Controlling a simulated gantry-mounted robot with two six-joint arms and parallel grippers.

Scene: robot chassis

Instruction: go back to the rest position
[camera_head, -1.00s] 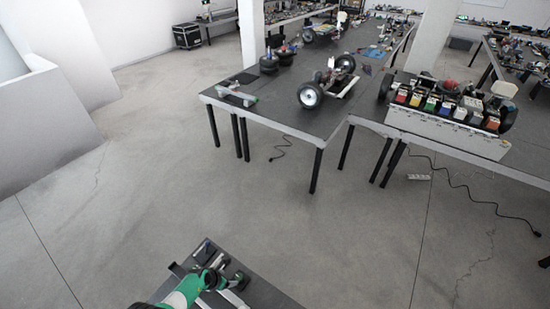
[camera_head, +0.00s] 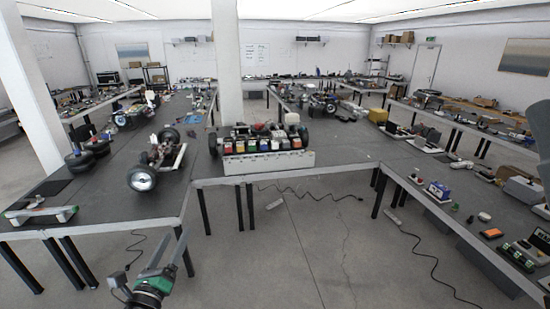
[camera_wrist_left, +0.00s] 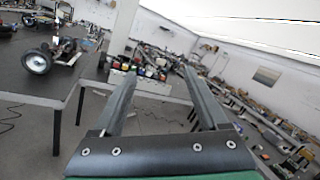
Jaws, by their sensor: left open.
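My left gripper (camera_head: 170,250) shows at the bottom left of the head view, on a green and dark wrist. It is in the air over the floor, in front of the dark table's edge. In the left wrist view its two grey fingers (camera_wrist_left: 159,74) stand wide apart. Nothing is between them. My right gripper is not in view. A dark rounded shape at the right edge of the head view is cut off, and I cannot tell what it is.
A dark table (camera_head: 100,200) stands ahead with a wheeled chassis (camera_head: 155,160) on it. A white rack with coloured blocks (camera_head: 268,161) sits to its right. Another table (camera_head: 440,205) runs along the right. Black cables lie on the open grey floor (camera_head: 310,245).

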